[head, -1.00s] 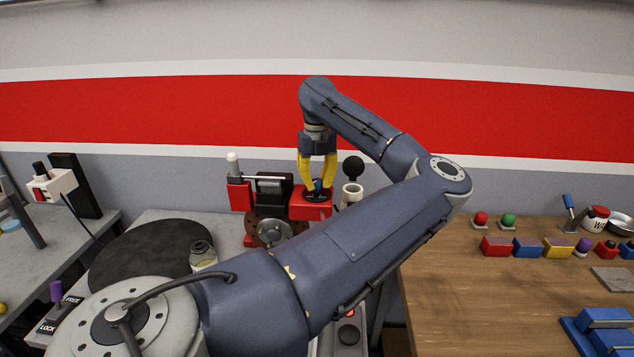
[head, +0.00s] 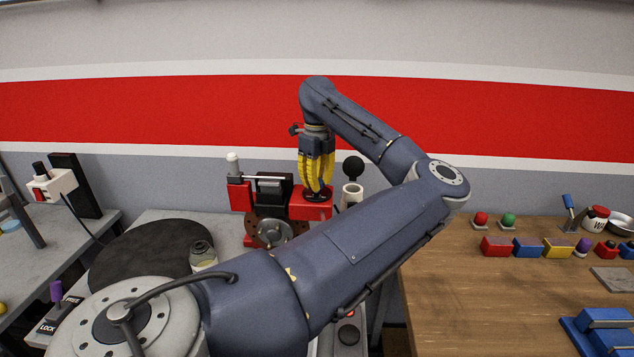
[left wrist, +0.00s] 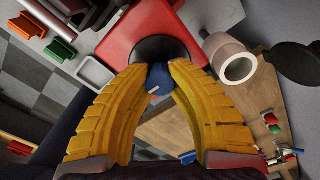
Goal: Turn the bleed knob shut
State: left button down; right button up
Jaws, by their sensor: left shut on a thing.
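The bleed knob (left wrist: 158,78) is small and blue and sits on a dark round base (left wrist: 160,50) on top of a red block (left wrist: 120,40). In the head view the red block (head: 311,207) is at the centre, and the knob is mostly hidden by the fingers. My left gripper (head: 317,188) points straight down at it with its yellow fingers. In the left wrist view the fingertips (left wrist: 158,72) are closed on the knob from both sides. My right gripper is not in view.
A white cylinder (left wrist: 236,66) stands close beside the red block. A brake disc assembly (head: 270,230) is left of it in the head view. A jar (head: 202,257) stands by a black round mat (head: 145,258). A wooden bench (head: 480,310) with several coloured blocks is at right.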

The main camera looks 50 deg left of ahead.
pick_arm(q)
jog(key=n, duration=0.3)
jog(key=shift+n, duration=2)
jog(key=c, duration=1.1)
grip_release()
jog(key=shift+o, duration=0.2)
notch_tip(320, 180, up, 12)
